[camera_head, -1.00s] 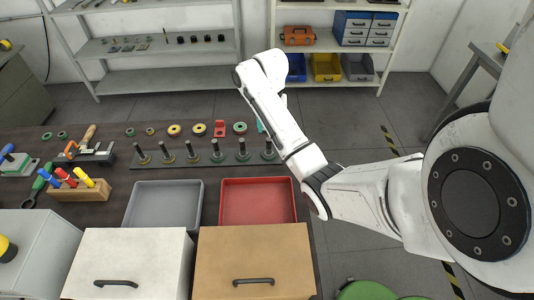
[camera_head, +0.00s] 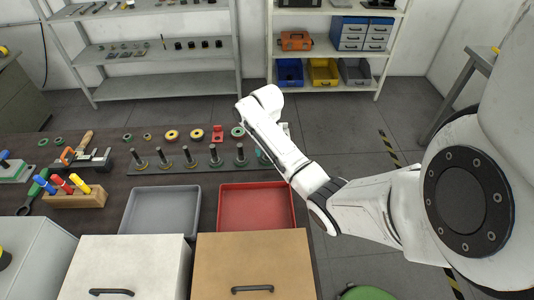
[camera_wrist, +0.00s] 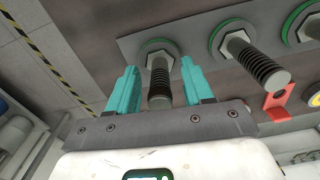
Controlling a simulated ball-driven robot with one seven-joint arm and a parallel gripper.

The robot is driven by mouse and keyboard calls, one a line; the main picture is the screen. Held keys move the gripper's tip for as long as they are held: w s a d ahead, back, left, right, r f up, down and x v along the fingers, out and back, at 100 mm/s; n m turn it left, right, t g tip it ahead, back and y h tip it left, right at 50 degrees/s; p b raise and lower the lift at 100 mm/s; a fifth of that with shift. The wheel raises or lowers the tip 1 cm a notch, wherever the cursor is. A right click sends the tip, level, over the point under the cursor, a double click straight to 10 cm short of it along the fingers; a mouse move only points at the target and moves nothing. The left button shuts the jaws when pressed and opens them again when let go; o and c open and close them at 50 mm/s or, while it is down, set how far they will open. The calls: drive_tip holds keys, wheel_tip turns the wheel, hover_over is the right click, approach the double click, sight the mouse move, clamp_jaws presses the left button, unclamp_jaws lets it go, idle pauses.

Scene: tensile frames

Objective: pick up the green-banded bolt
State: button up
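Several upright threaded bolts stand in a row on a dark plate (camera_head: 150,168) on the bench. In the wrist view, one bolt (camera_wrist: 160,85) rises between the two teal fingers of my gripper (camera_wrist: 158,68), which is open with a gap on each side. It has a green ring (camera_wrist: 158,44) around its base. The neighbouring bolt (camera_wrist: 255,60) to the right also has a green ring, and so does another bolt (camera_wrist: 311,27) at the corner, so I cannot tell them apart by band. In the head view my arm mostly hides my gripper and the rightmost bolt.
A red bracket (camera_wrist: 277,103) stands near the bolts. Coloured rings (camera_head: 171,135) lie behind the row. A grey tray (camera_head: 160,211) and a red tray (camera_head: 256,207) lie in front. A wooden block with coloured-handled tools (camera_head: 75,199) is at left.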

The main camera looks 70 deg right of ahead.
clamp_jaws()
drive_tip(key=shift+r, duration=0.2)
idle(0.5)
